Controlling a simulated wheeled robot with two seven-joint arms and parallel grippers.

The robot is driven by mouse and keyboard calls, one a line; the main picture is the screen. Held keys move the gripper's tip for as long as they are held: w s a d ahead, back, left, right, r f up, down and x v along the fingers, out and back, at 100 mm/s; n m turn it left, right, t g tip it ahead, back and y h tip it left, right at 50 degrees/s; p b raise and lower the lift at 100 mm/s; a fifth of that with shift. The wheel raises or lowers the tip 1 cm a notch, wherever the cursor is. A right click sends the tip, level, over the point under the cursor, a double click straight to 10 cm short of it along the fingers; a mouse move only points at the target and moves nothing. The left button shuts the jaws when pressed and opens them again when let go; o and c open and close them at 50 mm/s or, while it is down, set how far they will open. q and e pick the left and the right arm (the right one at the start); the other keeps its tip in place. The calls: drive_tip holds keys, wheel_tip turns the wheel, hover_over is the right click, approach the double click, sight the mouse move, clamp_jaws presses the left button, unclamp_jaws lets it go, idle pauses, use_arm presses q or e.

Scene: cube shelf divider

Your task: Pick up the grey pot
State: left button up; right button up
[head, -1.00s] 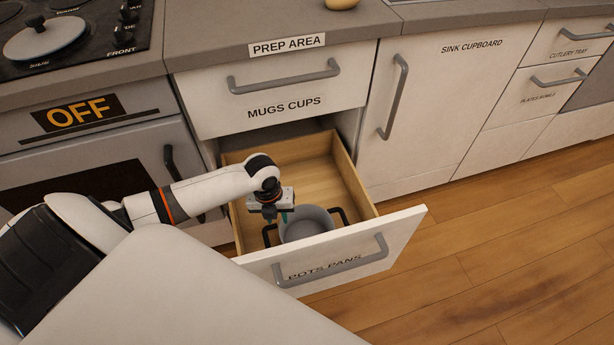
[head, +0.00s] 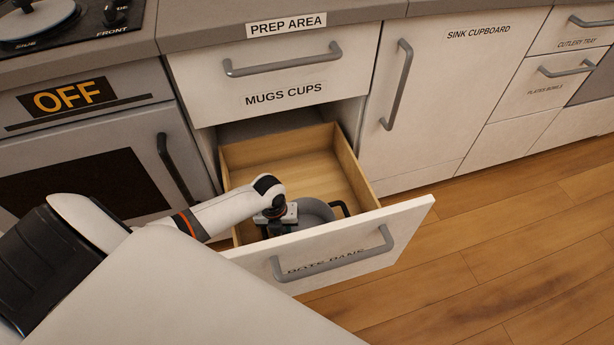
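The grey pot (head: 316,211) sits in the open POTS PANS drawer (head: 410,222), near its front panel. One black handle (head: 342,208) shows on its right side; its left side is hidden behind my gripper. My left gripper (head: 277,226) is down inside the drawer at the pot's left side. Its fingertips are hidden by the gripper body and the drawer front, so I cannot tell whether it is open or shut, or whether it touches the pot. My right gripper is not in view.
The shut MUGS CUPS drawer (head: 285,88) is above the open drawer. The oven (head: 90,185) is at left, the sink cupboard (head: 440,120) at right. The back of the open drawer is empty. Wooden floor (head: 480,260) at right is clear.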

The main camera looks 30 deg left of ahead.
use_arm(q)
drive_tip(key=shift+f, duration=0.1)
drive_tip(key=shift+c, duration=0.2)
clamp_jaws()
drive_tip(key=shift+w, duration=0.1)
